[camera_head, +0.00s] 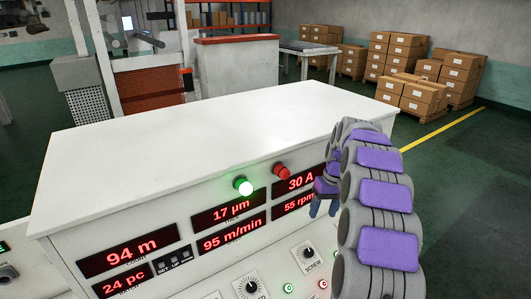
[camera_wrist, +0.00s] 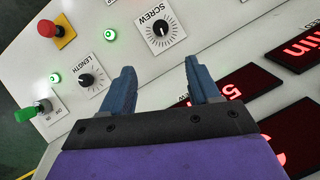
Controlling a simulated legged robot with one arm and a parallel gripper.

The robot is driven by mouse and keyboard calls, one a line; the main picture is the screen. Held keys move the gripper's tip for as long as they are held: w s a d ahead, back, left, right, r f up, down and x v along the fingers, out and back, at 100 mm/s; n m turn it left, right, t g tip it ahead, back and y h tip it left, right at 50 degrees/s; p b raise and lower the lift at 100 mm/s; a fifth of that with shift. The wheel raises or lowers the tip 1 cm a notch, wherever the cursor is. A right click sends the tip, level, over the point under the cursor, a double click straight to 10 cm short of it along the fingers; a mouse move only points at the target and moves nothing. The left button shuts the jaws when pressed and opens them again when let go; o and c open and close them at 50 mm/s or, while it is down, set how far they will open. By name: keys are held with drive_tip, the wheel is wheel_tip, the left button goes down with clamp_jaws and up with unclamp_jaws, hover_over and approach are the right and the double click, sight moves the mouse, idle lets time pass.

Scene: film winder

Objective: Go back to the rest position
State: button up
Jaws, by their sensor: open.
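My gripper (camera_wrist: 160,85) is open in the wrist view, with two blue fingers apart and nothing between them. It hangs over the sloped control panel (camera_wrist: 130,60) of the winder's white console. In the head view my grey and purple arm reaches in from the lower right, and my gripper (camera_head: 321,200) shows only in part, close to the displays at the right of the panel. My arm hides the panel's right end there.
The panel has a SCREW knob (camera_wrist: 160,28), a LENGTH knob (camera_wrist: 86,80), a red button (camera_wrist: 65,30) and a green-tipped switch (camera_wrist: 27,114). A lit green button (camera_head: 243,186) and a red lamp (camera_head: 282,171) stick out above the displays. The console top (camera_head: 220,120) is bare. Boxes (camera_head: 440,80) stand far back.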

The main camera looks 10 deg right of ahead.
drive_tip(key=s+a+b, duration=0.7)
drive_tip(key=s+a, duration=0.9)
drive_tip(key=s, duration=0.3)
drive_tip(key=s+a+f+h+b, duration=0.1)
drive_tip(key=s+f+b, duration=0.2)
drive_tip(key=s, duration=0.8)
drive_tip(key=s+a+f+g+h+b, duration=0.1)
drive_tip(key=s+a+f+b, duration=0.1)
drive_tip(key=s+f, duration=0.4)
drive_tip(key=s, duration=0.5)
drive_tip(key=shift+s+a+f+b, duration=0.2)
drive_tip(key=shift+s+f+b, duration=0.1)
drive_tip(key=shift+b, duration=0.1)
idle(3.5)
